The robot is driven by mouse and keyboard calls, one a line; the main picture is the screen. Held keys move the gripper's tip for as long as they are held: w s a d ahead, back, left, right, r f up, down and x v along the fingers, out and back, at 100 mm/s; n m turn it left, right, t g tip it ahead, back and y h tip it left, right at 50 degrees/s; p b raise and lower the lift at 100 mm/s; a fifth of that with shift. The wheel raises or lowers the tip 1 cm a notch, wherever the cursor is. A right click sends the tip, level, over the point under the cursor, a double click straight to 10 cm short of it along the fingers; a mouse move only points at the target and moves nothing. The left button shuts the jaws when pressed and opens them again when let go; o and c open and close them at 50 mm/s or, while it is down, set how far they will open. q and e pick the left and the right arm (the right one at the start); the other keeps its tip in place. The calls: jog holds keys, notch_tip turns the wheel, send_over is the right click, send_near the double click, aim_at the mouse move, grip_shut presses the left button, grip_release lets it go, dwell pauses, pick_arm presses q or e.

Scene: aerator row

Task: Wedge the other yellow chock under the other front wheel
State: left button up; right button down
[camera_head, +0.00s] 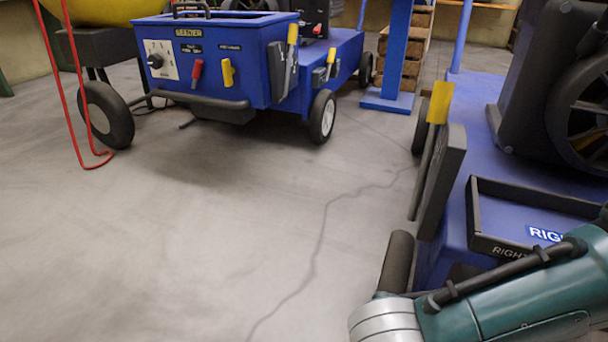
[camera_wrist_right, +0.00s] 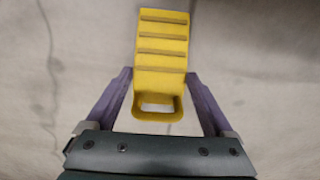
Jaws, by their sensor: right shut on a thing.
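My right gripper (camera_wrist_right: 158,78) has its two purple fingers on either side of a yellow chock (camera_wrist_right: 161,60), shut on it. The chock has brown ribs across its sloped face and a loop handle at the near end. Grey floor lies behind it. In the head view my right arm comes in from the lower right, but its gripper and the chock are out of frame. A dark wheel (camera_head: 397,262) of the near blue machine (camera_head: 455,240) shows beside the arm; another wheel (camera_head: 420,128) shows farther back. My left gripper is not in view.
A second blue machine (camera_head: 219,100) stands at the back, with a white-hubbed wheel (camera_head: 322,116). A red stand (camera_head: 78,95) is at the left. A grey panel with a yellow-topped lever (camera_head: 440,102) sticks out from the near machine. The middle floor is clear, with a crack.

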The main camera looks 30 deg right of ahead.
jog(key=shift+w+d+f+b, duration=0.35)
jog(key=shift+f+b, duration=0.3)
jog(key=shift+b, duration=0.05)
jog(key=shift+w+d+f+b, duration=0.3)
jog(key=shift+f+b, duration=0.3)
jog(key=shift+b, duration=0.05)
jog(key=shift+w+d+r, duration=0.15)
jog(key=shift+w+d, duration=0.25)
jog(key=shift+d, duration=0.1)
jog(key=shift+w+d, duration=0.45)
jog(key=shift+d, duration=0.05)
jog(key=shift+w+d, duration=1.35)
jog(key=shift+d, duration=0.25)
grip_release()
